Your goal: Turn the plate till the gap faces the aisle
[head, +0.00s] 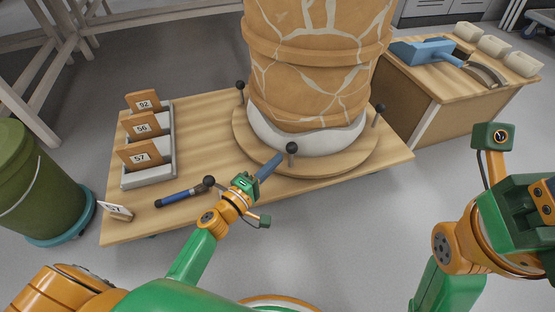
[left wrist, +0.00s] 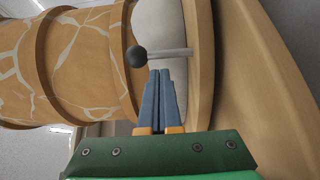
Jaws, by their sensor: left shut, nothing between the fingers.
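The plate is a round wooden disc (head: 325,168) on the table, with several upright pegs with black knobs around its rim. A large cracked terracotta jar (head: 312,60) with pale seams stands on it in a white base (head: 300,138). My left gripper (head: 272,163) is shut and empty, its blue fingertips close by the front peg (head: 291,150). In the left wrist view the fingers (left wrist: 160,75) lie beside the peg's black knob (left wrist: 136,56); I cannot tell if they touch. My right gripper's green body (head: 525,215) is at the right; its fingers are not visible. I cannot make out the gap.
A grey rack (head: 148,172) with numbered sherds 92, 56 and 57 stands at the table's left. A blue-handled tool (head: 178,193) and a small card (head: 117,211) lie near the front edge. A green bin (head: 35,190) is far left; a side bench (head: 445,85) holds a blue tool.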

